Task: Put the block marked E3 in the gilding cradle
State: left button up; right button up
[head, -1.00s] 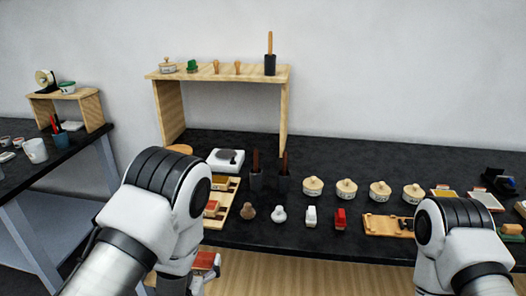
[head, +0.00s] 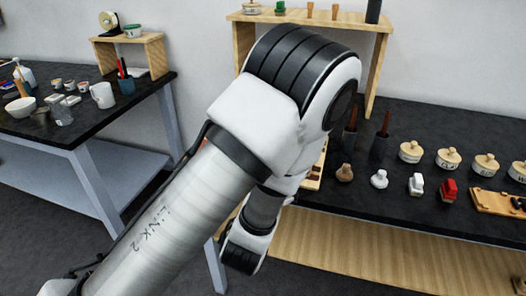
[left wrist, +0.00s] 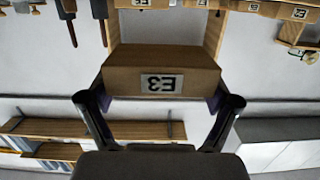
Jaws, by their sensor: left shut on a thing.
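In the left wrist view my left gripper (left wrist: 160,106) is shut on a brown block (left wrist: 160,62), one finger on each side. The block's pale label reads E3 and appears upside down. In the head view my left arm fills the middle, and its fingers and the block are hidden or out of view. My right gripper is in neither current view. I cannot pick out the gilding cradle for certain in either view.
The dark bench at right carries several lidded pots (head: 448,158), a red block-like thing (head: 448,189) and a wooden tray (head: 492,203). A wooden shelf stands behind. Another table at left holds a white mug (head: 102,95) and bowl (head: 20,106). Floor shows between the tables.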

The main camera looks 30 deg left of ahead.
pick_arm(q)
jog(key=w+a+p, duration=0.1)
jog(key=w+a, duration=0.2)
jog(key=w+a+p, duration=0.1)
jog(key=w+a, duration=0.3)
jog(key=w+a+f+p, duration=0.1)
jog(key=w+a, duration=0.2)
jog(key=w, duration=0.1)
jog(key=shift+w+a+f, duration=0.1)
jog(key=shift+a, duration=0.05)
jog(key=f, duration=0.3)
jog(key=shift+w+a+f+p, duration=0.25)
jog(key=shift+w+a+p, duration=0.05)
jog(key=shift+a, duration=0.05)
jog(key=shift+f, duration=0.3)
jog(key=o, duration=0.9)
